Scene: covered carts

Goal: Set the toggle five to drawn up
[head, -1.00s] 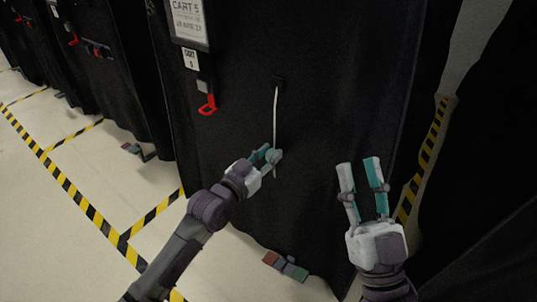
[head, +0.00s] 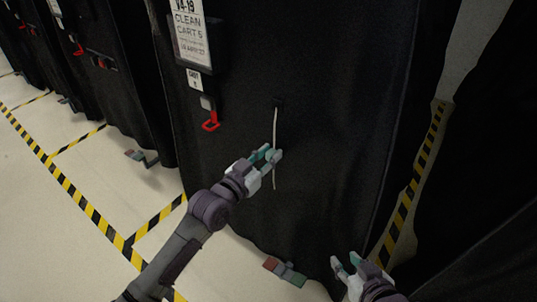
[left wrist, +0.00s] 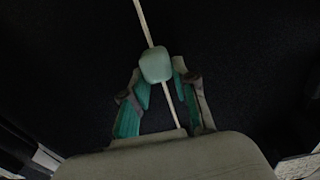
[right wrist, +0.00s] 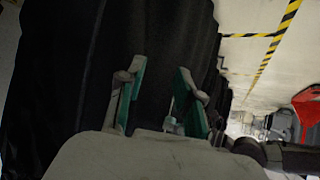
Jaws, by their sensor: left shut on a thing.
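The black cover of cart 5 (head: 335,90) fills the middle of the head view. A pale cord (head: 276,122) hangs from a dark eyelet on it. My left gripper (head: 269,155) is on the cord, below the eyelet, with a tail of cord hanging beneath. In the left wrist view the pale green toggle (left wrist: 156,65) sits on the cord at the fingertips, and the left gripper (left wrist: 160,78) is shut on it. My right gripper (head: 346,264) is open and empty, low and right of the cord. It also shows open in the right wrist view (right wrist: 158,78).
A sign (head: 190,38) reading "CLEAN CART 5" and a red hook (head: 210,122) hang left of the cord. A red and green pedal (head: 285,271) is at the cart's foot. Other covered carts (head: 105,90) stand left. Striped tape (head: 85,212) marks the pale floor.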

